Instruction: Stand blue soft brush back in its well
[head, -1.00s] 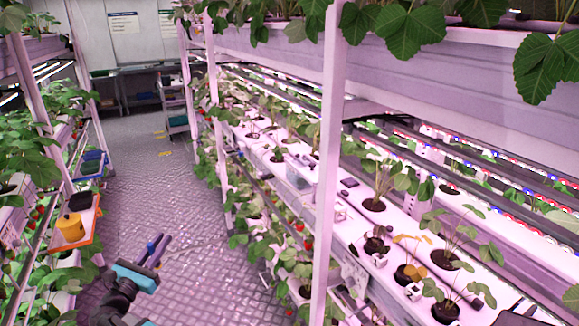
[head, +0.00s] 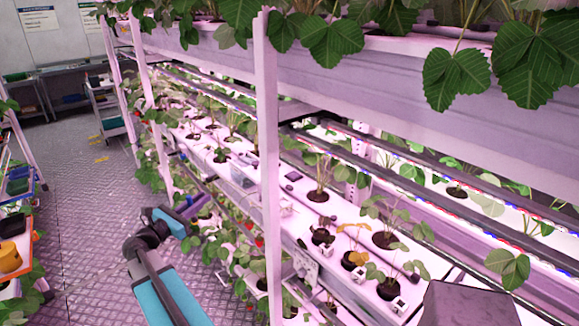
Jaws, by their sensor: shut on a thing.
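My gripper (head: 190,206) is in the head view at left of centre, over the aisle beside the rack's lower plants. It is shut on a small blue-purple thing, which I take to be the blue soft brush (head: 184,203). The brush is small, dark and partly hidden by the jaws, so its bristles and exact tilt cannot be told. I cannot make out the brush's well in this view.
The white planting rack (head: 330,232) fills the right, with strawberry plants in dark holes and a white post (head: 266,150) in front. An orange tray (head: 25,240) with a yellow pot (head: 9,256) is at left. A cart (head: 108,110) stands far back. The aisle floor (head: 90,200) is clear.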

